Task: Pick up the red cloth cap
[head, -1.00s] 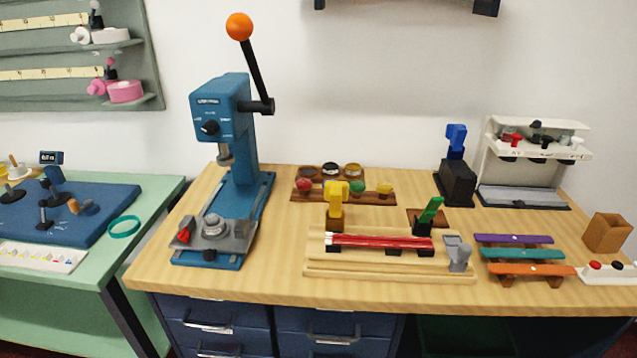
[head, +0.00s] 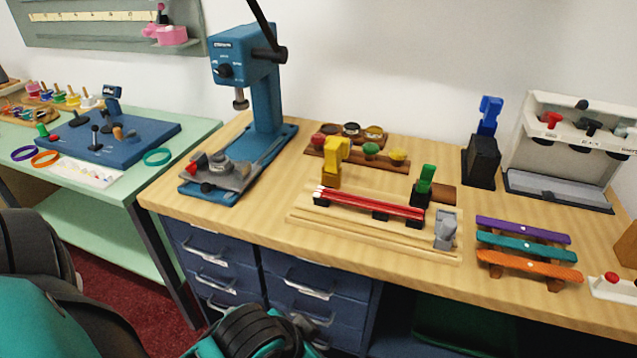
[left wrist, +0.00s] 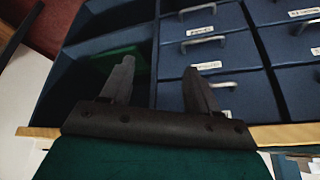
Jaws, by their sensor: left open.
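My right gripper is not in view.
A blue lever press (head: 262,100) stands left of the stand. A yellow clamp (head: 333,165) and a wooden jig with red rods (head: 370,204) are in front. Drawers (head: 305,275) lie under the counter edge. The front left counter is fairly clear.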

